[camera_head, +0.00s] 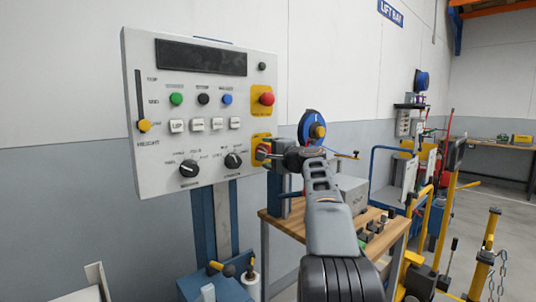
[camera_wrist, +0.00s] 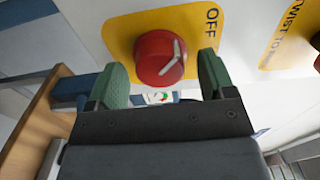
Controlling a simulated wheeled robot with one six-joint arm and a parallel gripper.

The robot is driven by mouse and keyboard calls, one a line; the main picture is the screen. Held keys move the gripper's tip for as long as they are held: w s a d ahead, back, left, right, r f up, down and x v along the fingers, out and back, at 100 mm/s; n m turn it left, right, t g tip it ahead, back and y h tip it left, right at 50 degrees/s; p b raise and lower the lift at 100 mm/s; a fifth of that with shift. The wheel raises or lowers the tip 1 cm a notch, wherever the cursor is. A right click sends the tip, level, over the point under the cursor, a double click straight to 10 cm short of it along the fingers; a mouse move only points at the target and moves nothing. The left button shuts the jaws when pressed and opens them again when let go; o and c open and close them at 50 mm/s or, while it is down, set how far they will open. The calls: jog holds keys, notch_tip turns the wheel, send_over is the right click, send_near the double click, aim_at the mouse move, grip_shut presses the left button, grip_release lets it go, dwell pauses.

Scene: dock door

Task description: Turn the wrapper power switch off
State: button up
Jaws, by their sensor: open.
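The wrapper power switch is a red rotary knob (camera_wrist: 158,58) with a pale pointer line, on a yellow plate (camera_wrist: 124,33) marked OFF. In the wrist view the plate appears turned sideways, and the pointer slants toward the upper right. My gripper (camera_wrist: 165,75) is open, with one green-padded finger on each side of the knob; I cannot tell whether either finger touches it. In the head view my gripper (camera_head: 268,153) is at the lower right edge of the white control panel (camera_head: 205,178) and hides most of the knob.
A red emergency button (camera_head: 267,99) on a yellow plate sits above the switch. Two black dials (camera_head: 189,169) and several buttons are on the panel. A wooden table (camera_head: 284,228) with small items stands behind my arm. Yellow posts (camera_head: 486,250) with chains are at the right.

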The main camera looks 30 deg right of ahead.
jog(key=s+d+b, duration=0.1)
jog(key=s, duration=1.2)
jog(key=shift+s+d+b, duration=0.15)
jog(key=shift+d+b, duration=0.1)
jog(key=shift+b, duration=0.05)
